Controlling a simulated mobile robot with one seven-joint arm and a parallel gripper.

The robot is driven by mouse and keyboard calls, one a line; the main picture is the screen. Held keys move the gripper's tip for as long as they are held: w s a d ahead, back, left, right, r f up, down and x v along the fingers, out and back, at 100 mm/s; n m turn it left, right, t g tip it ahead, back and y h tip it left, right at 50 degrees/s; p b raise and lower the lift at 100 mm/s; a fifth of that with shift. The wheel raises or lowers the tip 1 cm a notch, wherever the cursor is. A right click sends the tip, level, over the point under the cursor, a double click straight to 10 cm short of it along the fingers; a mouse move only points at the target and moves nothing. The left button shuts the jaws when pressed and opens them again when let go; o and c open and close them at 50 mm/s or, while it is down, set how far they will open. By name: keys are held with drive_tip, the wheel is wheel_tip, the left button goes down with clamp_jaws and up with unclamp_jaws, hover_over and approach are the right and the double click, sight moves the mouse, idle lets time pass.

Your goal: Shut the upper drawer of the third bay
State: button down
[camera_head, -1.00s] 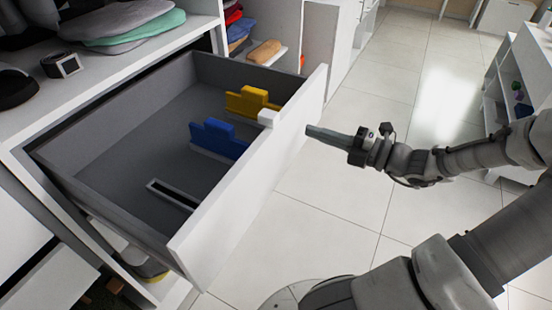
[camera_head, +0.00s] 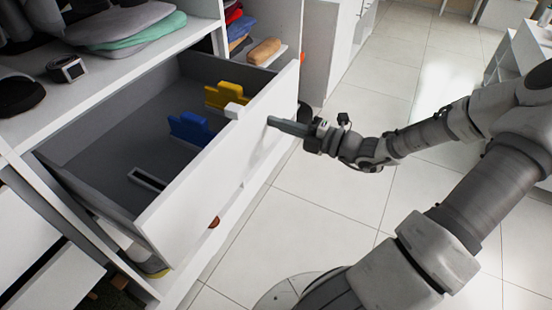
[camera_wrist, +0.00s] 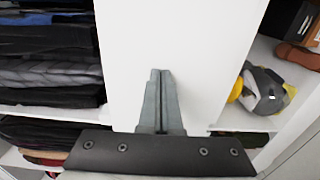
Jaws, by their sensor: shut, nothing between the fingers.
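The upper drawer (camera_head: 222,165) is partly pulled out of the white wardrobe in the head view, with a grey inside and a white front. It holds a blue item (camera_head: 190,128), a yellow item (camera_head: 228,96) and a small dark tray (camera_head: 149,179). A small white block (camera_head: 233,110) sits at the front's top edge. My gripper (camera_head: 272,122) is shut and empty, its fingertips at the outer face of the drawer front, towards its far end. In the wrist view the shut fingers (camera_wrist: 160,78) point at the white front panel (camera_wrist: 185,40); exact contact is hard to tell.
A shelf above the drawer holds folded clothes (camera_head: 130,28) and a watch-like item (camera_head: 67,68). Another white drawer (camera_head: 50,280) stands out at the lower left. The wrist view shows stacked dark clothes (camera_wrist: 50,60) to the left.

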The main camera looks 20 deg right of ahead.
drive_tip(key=p+x, duration=0.4)
drive_tip(key=x, duration=2.3)
drive_tip(key=shift+p, duration=0.35)
drive_tip(key=shift+p+v, duration=1.95)
drive_tip(key=shift+v, duration=1.5)
drive_tip(key=shift+p+v, duration=0.3)
drive_tip(key=shift+v, duration=0.5)
